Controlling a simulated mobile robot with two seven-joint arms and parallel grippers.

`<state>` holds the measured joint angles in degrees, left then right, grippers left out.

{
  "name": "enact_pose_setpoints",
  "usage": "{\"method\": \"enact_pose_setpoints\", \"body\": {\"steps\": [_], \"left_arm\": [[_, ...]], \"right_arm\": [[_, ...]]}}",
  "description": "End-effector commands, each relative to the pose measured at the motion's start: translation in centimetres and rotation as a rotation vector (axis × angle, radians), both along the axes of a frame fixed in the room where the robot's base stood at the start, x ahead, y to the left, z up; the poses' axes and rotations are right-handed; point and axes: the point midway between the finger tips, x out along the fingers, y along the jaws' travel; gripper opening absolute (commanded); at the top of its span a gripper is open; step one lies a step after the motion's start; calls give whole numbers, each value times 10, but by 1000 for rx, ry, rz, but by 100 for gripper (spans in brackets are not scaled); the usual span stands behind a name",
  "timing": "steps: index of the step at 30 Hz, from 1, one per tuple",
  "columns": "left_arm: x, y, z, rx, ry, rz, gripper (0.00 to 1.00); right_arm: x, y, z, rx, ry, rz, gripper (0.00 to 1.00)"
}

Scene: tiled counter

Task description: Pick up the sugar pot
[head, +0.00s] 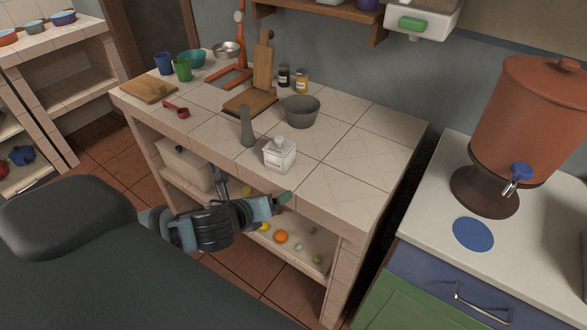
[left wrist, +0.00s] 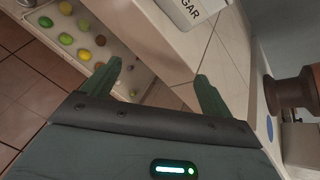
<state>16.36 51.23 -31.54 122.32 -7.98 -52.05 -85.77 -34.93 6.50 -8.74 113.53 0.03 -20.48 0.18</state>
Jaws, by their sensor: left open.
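The sugar pot (head: 280,154) is a small white square jar with a lid and knob, upright on the tiled counter near its front edge. In the left wrist view its lower part with the letters "GAR" (left wrist: 187,12) shows at the top edge. My left gripper (head: 283,200) is at the counter's front edge, in front of and below the pot, apart from it. In the left wrist view its two fingers (left wrist: 158,82) are spread with nothing between them. My right gripper is not in view.
A grey pestle (head: 247,126) stands just left of the pot, and a grey mortar bowl (head: 301,111) stands behind it. A cutting board (head: 250,102) lies further back. The tiles right of the pot are clear. Fruit (head: 281,236) lies on the shelf below.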

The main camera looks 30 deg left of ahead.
Motion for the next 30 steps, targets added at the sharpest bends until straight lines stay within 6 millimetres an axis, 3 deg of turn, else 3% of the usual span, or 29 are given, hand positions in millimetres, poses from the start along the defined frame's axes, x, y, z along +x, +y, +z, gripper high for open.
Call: {"method": "enact_pose_setpoints", "body": {"steps": [4, 10, 17, 25, 30], "left_arm": [[29, 25, 31, 263, -80, -128, 85], [47, 43, 54, 469, -130, -222, 85], [50, 45, 56, 496, -136, -234, 85], [71, 45, 47, 491, -136, -231, 85], [74, 45, 46, 493, -135, -233, 85]], "right_arm": [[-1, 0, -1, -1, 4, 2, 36], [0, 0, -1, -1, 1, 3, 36], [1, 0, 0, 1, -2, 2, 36], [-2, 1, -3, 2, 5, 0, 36], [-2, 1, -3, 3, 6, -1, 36]]}}
